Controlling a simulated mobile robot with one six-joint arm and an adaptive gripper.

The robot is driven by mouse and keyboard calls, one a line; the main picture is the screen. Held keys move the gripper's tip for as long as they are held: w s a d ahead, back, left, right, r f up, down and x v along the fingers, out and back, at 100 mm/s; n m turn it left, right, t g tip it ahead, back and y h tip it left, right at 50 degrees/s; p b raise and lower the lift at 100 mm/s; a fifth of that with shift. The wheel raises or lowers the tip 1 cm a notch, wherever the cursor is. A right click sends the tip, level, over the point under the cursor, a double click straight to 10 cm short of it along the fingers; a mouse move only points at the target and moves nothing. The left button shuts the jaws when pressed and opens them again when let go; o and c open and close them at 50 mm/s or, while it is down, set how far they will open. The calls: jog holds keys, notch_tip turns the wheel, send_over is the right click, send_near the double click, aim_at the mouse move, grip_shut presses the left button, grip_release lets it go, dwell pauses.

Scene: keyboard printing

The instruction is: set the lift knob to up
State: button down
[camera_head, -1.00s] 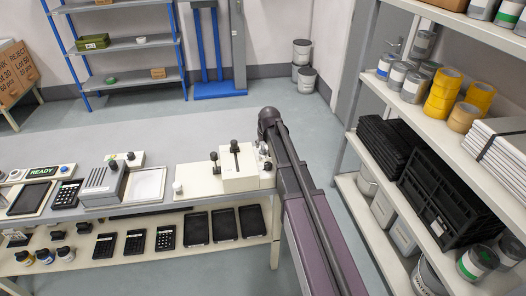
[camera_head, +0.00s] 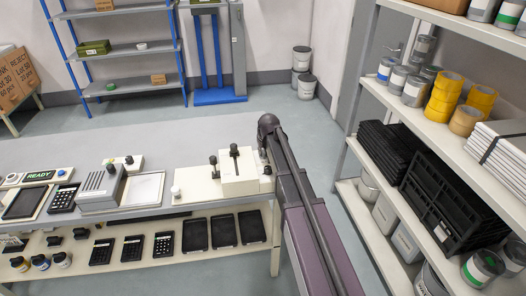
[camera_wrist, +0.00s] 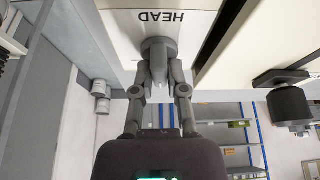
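A grey round knob (camera_wrist: 158,48) with a bar-shaped grip sits on a pale panel (camera_wrist: 205,22) printed "HEAD", seen upside down in the wrist view. My gripper (camera_wrist: 160,76) is at this knob, one finger on each side of its bar, and looks shut on it. No "lift" or "up" marking is legible. In the head view, the cream machine (camera_head: 204,190) stands at the right end of the bench, with a black knob on a slotted upright block (camera_head: 240,183). My arm hides the gripper and its knob there.
The bench (camera_head: 120,140) also holds a keypad (camera_head: 63,198), a slotted grey unit (camera_head: 98,190) and a "READY" sign (camera_head: 38,176). A stocked shelf (camera_head: 350,142) stands close on the right. A dark knob (camera_wrist: 290,105) juts out at right in the wrist view.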

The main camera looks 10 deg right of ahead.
jog(key=shift+n, duration=0.4)
jog(key=n+y, duration=0.1)
jog(key=n, duration=0.2)
jog(key=shift+y, duration=0.3)
jog(key=shift+n+g+y, duration=0.6)
jog(key=shift+n+g, duration=0.1)
jog(key=shift+n, duration=1.4)
jog(key=c, duration=0.7)
grip_release()
jog(key=shift+o, duration=0.2)
jog(key=shift+m, duration=0.4)
